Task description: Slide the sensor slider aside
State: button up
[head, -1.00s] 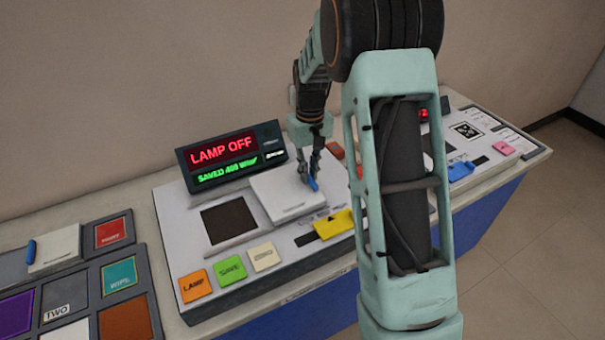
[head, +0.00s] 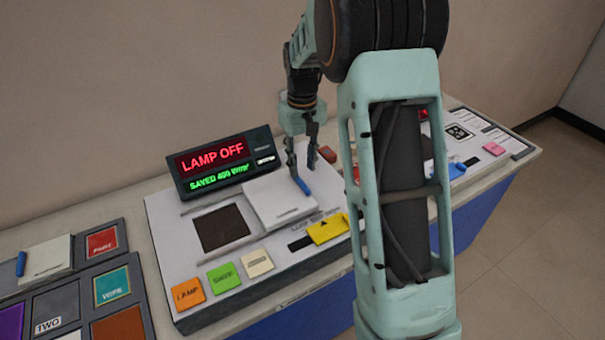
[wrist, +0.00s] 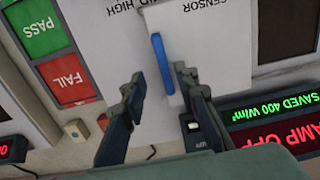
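The sensor slider (head: 272,207) is a flat white plate with a blue upright handle (head: 304,187) along its right edge. It sits right of a dark square window (head: 222,227), which is uncovered. In the wrist view the plate (wrist: 220,40) carries the upside-down word SENSOR, and the blue handle (wrist: 162,62) shows between my fingers. My gripper (head: 303,166) is open and empty, just above the handle. In the wrist view the fingertips (wrist: 160,74) are spread to either side of the handle, with gaps on both sides.
A display (head: 222,160) reading LAMP OFF and SAVED 400 stands behind the slider. Orange (head: 188,293), green (head: 223,278) and cream (head: 257,263) buttons lie in front, with a yellow slider (head: 327,229) to their right. Another panel with coloured tiles (head: 110,285) is at left.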

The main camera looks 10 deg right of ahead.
notch_tip(320, 180, up, 8)
jog(key=shift+f, duration=0.2)
